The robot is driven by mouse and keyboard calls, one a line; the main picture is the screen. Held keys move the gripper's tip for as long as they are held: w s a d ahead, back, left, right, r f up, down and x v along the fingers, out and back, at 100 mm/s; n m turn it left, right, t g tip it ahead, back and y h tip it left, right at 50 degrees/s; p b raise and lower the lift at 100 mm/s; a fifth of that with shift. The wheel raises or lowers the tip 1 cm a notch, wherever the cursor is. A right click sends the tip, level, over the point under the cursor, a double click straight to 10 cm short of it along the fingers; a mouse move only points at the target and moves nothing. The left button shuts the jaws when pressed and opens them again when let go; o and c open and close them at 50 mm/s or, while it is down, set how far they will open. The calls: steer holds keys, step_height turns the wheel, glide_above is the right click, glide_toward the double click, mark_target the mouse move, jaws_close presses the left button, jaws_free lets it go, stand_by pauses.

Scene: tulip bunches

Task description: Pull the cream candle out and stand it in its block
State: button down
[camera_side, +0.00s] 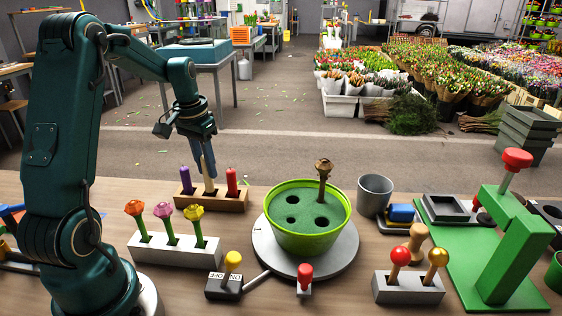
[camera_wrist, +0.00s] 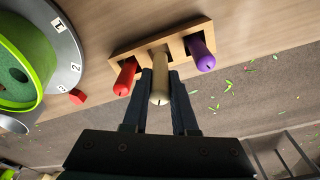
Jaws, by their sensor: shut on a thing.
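The cream candle (camera_side: 209,177) is upright over the middle of the wooden block (camera_side: 232,204), between a purple candle (camera_side: 186,179) and a red candle (camera_side: 231,180). My gripper (camera_side: 205,155) is shut on the cream candle from above. In the wrist view the cream candle (camera_wrist: 160,80) runs between my two fingers, its wick end toward the camera. Its far end meets the middle of the block (camera_wrist: 125,52) in that view. I cannot tell whether its lower end is inside the hole or just above it.
A white block with several gem-topped green stems (camera_side: 165,238) stands in front. A green bowl (camera_side: 305,240) with holes and one brown peg sits on a round grey plate to the right. A grey cup (camera_side: 374,194) and a green press (camera_side: 500,235) stand further right.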

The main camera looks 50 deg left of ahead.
mark_target(210, 190)
steer(key=shift+f, duration=1.6)
steer(key=c, duration=0.6)
jaws_free()
steer(key=r, duration=0.4)
steer(key=shift+s+r, duration=0.15)
steer(key=shift+s, duration=0.05)
steer(key=shift+s+d+r, duration=0.1)
steer(key=shift+r, duration=0.25)
